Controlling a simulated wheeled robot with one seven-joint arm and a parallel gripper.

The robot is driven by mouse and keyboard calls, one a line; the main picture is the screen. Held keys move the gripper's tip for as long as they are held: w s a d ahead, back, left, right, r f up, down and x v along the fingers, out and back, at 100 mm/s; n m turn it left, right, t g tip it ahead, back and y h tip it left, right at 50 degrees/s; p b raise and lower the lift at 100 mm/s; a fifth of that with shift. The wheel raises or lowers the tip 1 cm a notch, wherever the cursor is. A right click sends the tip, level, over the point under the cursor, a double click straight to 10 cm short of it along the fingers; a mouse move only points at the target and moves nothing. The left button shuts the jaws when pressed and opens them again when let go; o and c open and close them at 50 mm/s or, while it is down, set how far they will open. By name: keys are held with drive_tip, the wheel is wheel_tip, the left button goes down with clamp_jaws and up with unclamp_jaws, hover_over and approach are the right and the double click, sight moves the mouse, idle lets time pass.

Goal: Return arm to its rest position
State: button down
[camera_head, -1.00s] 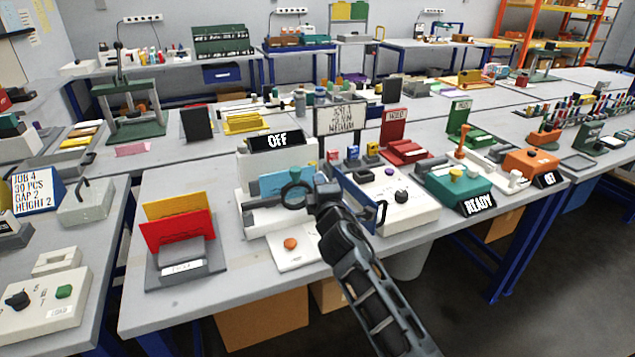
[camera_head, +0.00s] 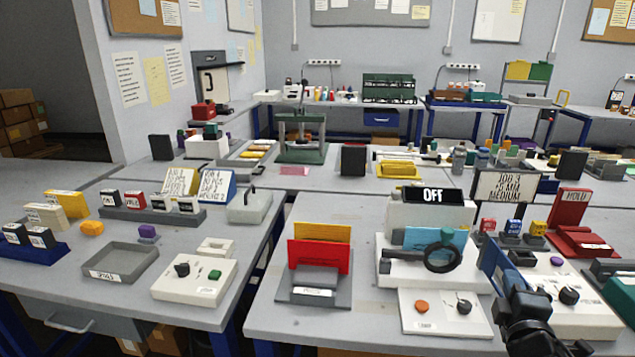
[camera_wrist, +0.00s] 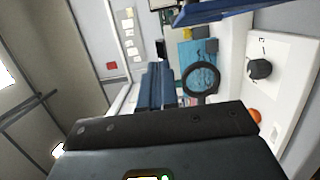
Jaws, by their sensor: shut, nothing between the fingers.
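My gripper (camera_head: 520,298) is dark and shows at the lower right of the head view, at the front of the table. It is shut with nothing held. It is apart from the white pen plotter (camera_head: 393,272), which stands to its left with an OFF sign (camera_head: 432,195), a blue sheet (camera_head: 415,238) and a dark ring (camera_head: 443,257).
A white control panel with an orange button (camera_head: 422,307) and black knob (camera_head: 463,306) lies before the plotter. A blue upright panel (camera_head: 503,268) stands close to my gripper. A holder with red and yellow sheets (camera_head: 318,256) stands left.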

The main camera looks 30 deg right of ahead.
drive_tip(key=s+a+f+m+t+y, duration=0.1)
drive_tip(key=s+a+f+y, duration=0.2)
drive_tip(key=a, duration=0.4)
drive_tip(key=s+a+f+t+y, duration=0.1)
drive_tip(key=s+a+y, duration=0.2)
drive_tip(key=s+a, duration=0.3)
drive_tip(key=s+a+f+m+y, duration=0.15)
drive_tip(key=s+a, duration=0.25)
drive_tip(key=a, duration=0.4)
drive_tip(key=s+a+r+m+y, duration=0.2)
drive_tip(key=s+a+r+m, duration=0.1)
drive_tip(key=s+a, duration=0.3)
drive_tip(key=s+a+r+m+y, duration=0.3)
drive_tip(key=s+a+r, duration=0.1)
drive_tip(key=s+a, duration=0.2)
drive_tip(key=shift+s, duration=0.8)
